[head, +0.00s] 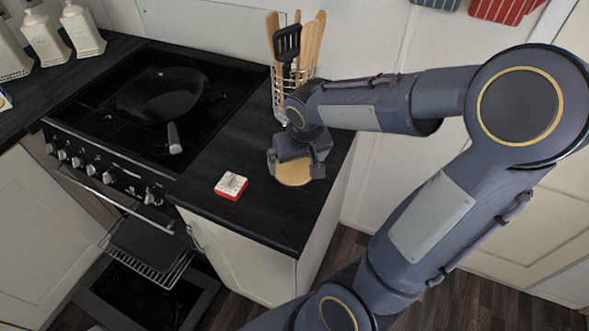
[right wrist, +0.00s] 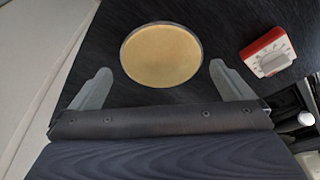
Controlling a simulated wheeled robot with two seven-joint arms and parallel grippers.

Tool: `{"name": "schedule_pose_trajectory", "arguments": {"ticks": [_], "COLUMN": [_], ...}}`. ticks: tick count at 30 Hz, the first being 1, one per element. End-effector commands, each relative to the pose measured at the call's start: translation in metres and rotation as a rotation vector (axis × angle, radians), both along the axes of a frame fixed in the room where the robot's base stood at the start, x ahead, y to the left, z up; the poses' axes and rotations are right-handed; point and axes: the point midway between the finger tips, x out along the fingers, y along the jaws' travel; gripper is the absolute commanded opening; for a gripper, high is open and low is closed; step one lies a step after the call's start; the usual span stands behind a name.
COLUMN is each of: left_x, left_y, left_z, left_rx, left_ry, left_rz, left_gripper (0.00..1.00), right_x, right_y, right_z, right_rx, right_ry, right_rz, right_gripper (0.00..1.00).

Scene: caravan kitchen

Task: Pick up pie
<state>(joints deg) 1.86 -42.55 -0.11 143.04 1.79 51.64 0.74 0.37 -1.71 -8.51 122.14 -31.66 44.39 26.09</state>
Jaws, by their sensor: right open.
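The pie (head: 294,173) is a round, flat, golden-tan disc lying on the dark countertop near its right end. In the right wrist view the whole pie (right wrist: 161,55) shows, just beyond and between the fingertips. My right gripper (head: 297,168) is over the pie from behind and hides its far part in the head view. In the right wrist view the right gripper (right wrist: 156,75) has its two fingers wide apart, with nothing held between them. My left gripper is not in view.
A red and white kitchen timer (head: 231,185) lies left of the pie. A wire holder (head: 290,88) with wooden utensils and a black spatula stands behind. A black pan (head: 162,95) sits on the stove. The oven door (head: 150,245) is open. The counter's front right is clear.

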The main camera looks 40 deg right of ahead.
Motion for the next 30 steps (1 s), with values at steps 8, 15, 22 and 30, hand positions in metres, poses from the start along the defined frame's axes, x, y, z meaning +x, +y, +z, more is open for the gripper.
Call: {"name": "schedule_pose_trajectory", "arguments": {"ticks": [8, 15, 22, 30], "left_x": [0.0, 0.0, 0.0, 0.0], "left_y": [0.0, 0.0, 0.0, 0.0], "left_z": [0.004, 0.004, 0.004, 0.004], "left_rx": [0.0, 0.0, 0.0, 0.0], "left_ry": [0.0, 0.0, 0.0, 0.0], "left_rz": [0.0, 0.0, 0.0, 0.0], "left_gripper": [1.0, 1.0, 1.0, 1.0], "right_x": [0.011, 0.013, 0.013, 0.013], "right_y": [-0.005, -0.005, -0.005, -0.005], "right_z": [-0.037, -0.041, -0.041, -0.04], "right_rx": [0.001, 0.001, 0.001, 0.0], "right_ry": [0.004, 0.0, 0.0, -0.001], "right_rz": [0.0, 0.001, 0.001, 0.001], "right_gripper": [1.0, 1.0, 0.78, 0.65]}}
